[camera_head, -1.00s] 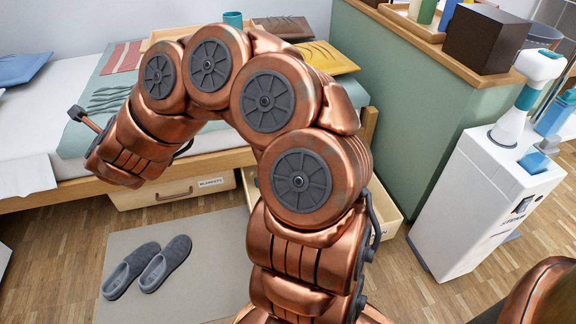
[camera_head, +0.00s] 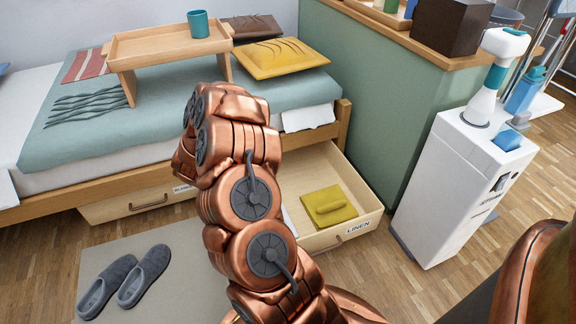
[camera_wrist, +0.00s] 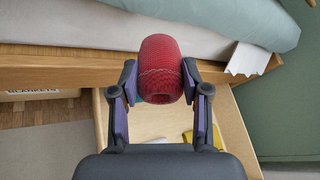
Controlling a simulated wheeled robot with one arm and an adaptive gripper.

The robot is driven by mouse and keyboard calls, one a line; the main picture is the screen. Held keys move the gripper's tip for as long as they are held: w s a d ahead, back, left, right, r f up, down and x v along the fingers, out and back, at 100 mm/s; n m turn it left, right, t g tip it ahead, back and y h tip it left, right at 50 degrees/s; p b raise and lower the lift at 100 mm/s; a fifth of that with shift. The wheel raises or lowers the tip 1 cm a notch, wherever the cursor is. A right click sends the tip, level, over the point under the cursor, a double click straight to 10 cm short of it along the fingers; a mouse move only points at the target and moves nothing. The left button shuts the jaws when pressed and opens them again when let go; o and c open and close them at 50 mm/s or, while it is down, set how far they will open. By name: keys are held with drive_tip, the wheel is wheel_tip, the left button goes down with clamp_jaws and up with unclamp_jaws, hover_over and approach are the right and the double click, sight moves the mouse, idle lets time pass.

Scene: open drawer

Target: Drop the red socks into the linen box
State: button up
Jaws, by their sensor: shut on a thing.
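The red socks (camera_wrist: 161,70) are a rolled red bundle in the wrist view. My gripper (camera_wrist: 160,84) is shut on them, one finger on each side. In the wrist view they are in front of the bed edge and the back part of the open linen box (camera_wrist: 233,125). In the head view the linen box (camera_head: 352,234) is an open wooden drawer under the bed, labelled LINEN. A folded yellow cloth (camera_head: 329,205) lies in it. In the head view my arm hides the gripper, the socks and the drawer's left part.
The bed frame (camera_head: 90,194) stands above the drawers. A closed BLANKETS drawer (camera_head: 130,205) is left of the linen box. Grey slippers (camera_head: 124,281) lie on a mat. A green partition (camera_head: 365,100) and a white cabinet (camera_head: 462,190) stand to the right.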

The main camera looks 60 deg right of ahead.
drive_tip(key=s+d+f+m+g+h+b, duration=0.1)
drive_tip(key=s+d+f+m+g, duration=0.1)
drive_tip(key=s+d+f, duration=0.6)
drive_tip(key=s+d+f+m+g+h+b, duration=0.1)
drive_tip(key=s+d+f+m+g+b, duration=0.1)
drive_tip(key=s+d+f, duration=0.6)
drive_tip(key=shift+d+f+g, duration=0.4)
drive_tip(key=shift+d+f, duration=0.3)
drive_tip(key=shift+f, duration=1.7)
drive_tip(key=shift+s, duration=0.1)
drive_tip(key=o, duration=1.2)
drive_tip(key=shift+a, duration=0.15)
drive_tip(key=v, duration=1.1)
drive_tip(key=shift+s+a+r, duration=0.1)
drive_tip(key=shift+a+r, duration=0.1)
drive_tip(key=shift+a, duration=0.1)
